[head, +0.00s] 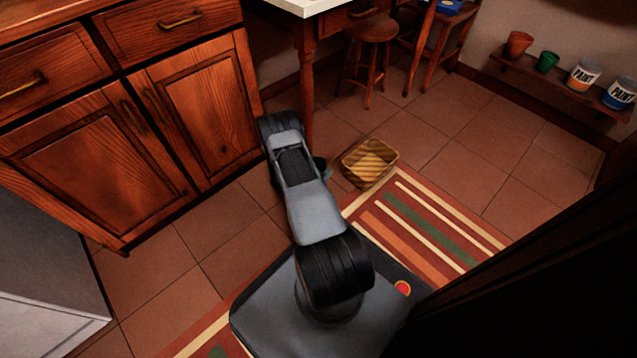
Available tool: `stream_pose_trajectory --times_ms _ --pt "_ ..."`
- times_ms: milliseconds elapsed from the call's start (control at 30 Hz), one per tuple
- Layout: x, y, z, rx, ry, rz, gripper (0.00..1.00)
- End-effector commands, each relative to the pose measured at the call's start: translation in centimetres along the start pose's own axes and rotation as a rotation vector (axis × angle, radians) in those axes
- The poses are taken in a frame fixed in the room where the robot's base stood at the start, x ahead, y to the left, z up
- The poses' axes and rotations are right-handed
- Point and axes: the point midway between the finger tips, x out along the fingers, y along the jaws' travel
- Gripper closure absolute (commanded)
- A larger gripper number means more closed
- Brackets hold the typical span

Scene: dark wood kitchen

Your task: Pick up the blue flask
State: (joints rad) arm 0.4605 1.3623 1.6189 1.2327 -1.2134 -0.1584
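I cannot make out a blue flask for certain in the head view. A small dark teal shape (321,168) shows beside my arm, between it and the basket; it is mostly hidden and too small to identify. My arm reaches away from my base toward the cabinets and the table leg. Its far end hides my gripper, so I cannot see the fingers or whether they hold anything.
A yellow wicker basket (370,163) sits on the tiles at the striped rug's (440,225) edge. Wooden cabinets (95,160) stand left. A stool (371,50) stands behind. A low right shelf (560,86) holds pots and paint cans. Tiles between are clear.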

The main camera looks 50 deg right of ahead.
Motion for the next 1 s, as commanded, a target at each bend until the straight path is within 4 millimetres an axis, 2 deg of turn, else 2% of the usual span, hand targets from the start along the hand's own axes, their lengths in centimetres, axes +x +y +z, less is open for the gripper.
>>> stream_pose_trajectory --times_ms 67,900,1000 --pt "-0.01 0.0 0.0 0.0 0.0 0.0 0.19" --pt "-0.03 0.01 0.03 0.0 0.0 0.0 1.0" --pt "-0.03 -0.04 -0.06 0.001 0.002 0.0 1.0"
